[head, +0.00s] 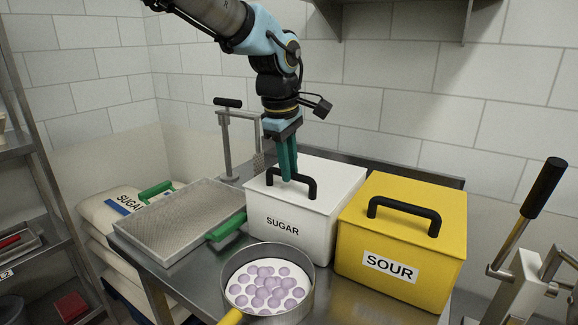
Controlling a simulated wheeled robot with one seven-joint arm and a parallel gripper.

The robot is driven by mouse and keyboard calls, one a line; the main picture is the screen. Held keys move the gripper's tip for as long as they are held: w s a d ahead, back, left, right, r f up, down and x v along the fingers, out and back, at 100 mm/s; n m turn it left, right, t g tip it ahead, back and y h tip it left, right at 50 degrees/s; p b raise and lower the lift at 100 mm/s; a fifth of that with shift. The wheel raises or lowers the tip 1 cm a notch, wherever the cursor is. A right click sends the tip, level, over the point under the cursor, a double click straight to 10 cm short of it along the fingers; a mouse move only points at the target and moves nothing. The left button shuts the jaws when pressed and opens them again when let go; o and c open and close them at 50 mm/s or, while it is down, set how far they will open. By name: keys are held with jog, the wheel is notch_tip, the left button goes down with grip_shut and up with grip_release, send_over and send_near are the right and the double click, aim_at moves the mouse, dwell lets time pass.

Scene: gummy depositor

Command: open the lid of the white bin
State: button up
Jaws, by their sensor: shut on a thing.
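The white bin (287,225) stands on the steel table and carries a "SUGAR" label on its front. Its white lid (328,180) is on top and looks closed. A black arched handle (311,184) rises from the lid. My gripper (288,176) comes down from above with its green fingers at the handle's left part. The fingers are shut on the handle and hide a bit of it.
A yellow bin labelled "SOUR" (400,268) stands close on the right. A pan of purple gummies (307,300) is in front. A steel tray with green handles (178,232) lies to the left. A black-handled lever (532,205) stands at far right. A shelf (395,5) overhangs behind.

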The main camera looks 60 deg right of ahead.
grip_shut()
dwell(0.8)
jog(key=shift+r, duration=0.1)
